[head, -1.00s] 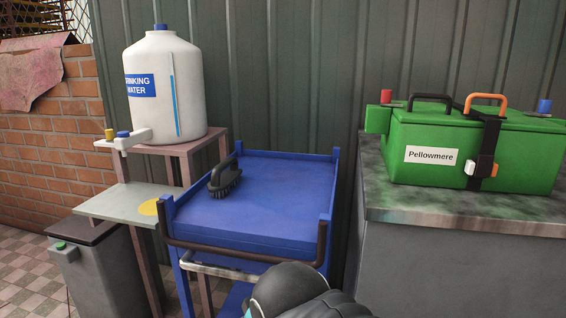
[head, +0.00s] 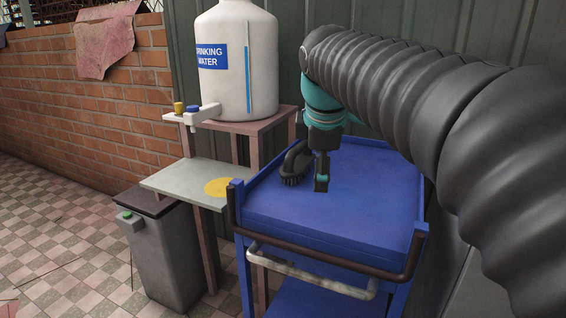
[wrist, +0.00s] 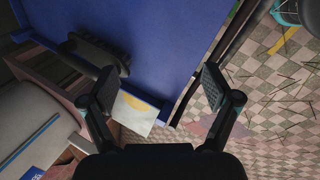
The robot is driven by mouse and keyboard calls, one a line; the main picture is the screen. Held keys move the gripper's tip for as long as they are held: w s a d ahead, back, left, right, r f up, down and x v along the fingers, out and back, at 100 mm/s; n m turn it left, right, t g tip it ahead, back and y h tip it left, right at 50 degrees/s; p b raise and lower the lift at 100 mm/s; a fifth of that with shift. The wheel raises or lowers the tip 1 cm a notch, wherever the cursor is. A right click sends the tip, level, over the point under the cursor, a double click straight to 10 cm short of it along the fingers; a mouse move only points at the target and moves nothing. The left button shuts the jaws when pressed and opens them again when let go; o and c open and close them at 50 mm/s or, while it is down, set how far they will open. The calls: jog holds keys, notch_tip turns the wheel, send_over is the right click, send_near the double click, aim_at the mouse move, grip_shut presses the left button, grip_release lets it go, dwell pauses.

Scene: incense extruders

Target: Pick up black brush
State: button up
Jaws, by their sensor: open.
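The black brush (head: 294,163) lies on the blue cart top (head: 350,205), near its left side, with its handle arched upward. My gripper (head: 321,186) is just to the right of the brush in the head view, above the cart top. In the wrist view the gripper (wrist: 160,92) is open with nothing between its fingers. The brush (wrist: 98,52) shows there beyond the left finger, at the upper left, on the blue surface. I cannot tell the exact height of the fingers above the cart.
A white drinking water tank (head: 237,65) stands on a pinkish stand behind and left of the cart. A grey side shelf (head: 180,180) with a yellow disc and a grey bin (head: 165,250) are at left. The cart has raised edges and a brown front rail (head: 330,262).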

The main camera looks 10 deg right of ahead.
jog(key=w+r+n, duration=0.4)
jog(key=w+n, duration=0.2)
jog(key=w, duration=0.2)
jog(key=r+n+h, duration=0.1)
jog(key=n, duration=0.6)
send_over(300, 161)
jog(key=s+a, duration=0.3)
jog(key=s, duration=0.1)
jog(key=shift+s+r+g, duration=0.15)
jog(key=shift+s+g, duration=0.05)
jog(key=shift+g, duration=0.2)
jog(key=shift+w, duration=0.15)
jog(key=shift+n+h, duration=0.3)
jog(key=b+x, duration=0.4)
jog(key=x, duration=0.9)
jog(key=shift+a+f+b, duration=0.1)
jog(key=shift+f+b, duration=0.2)
jog(key=shift+f, duration=0.15)
jog(key=c, duration=1.3)
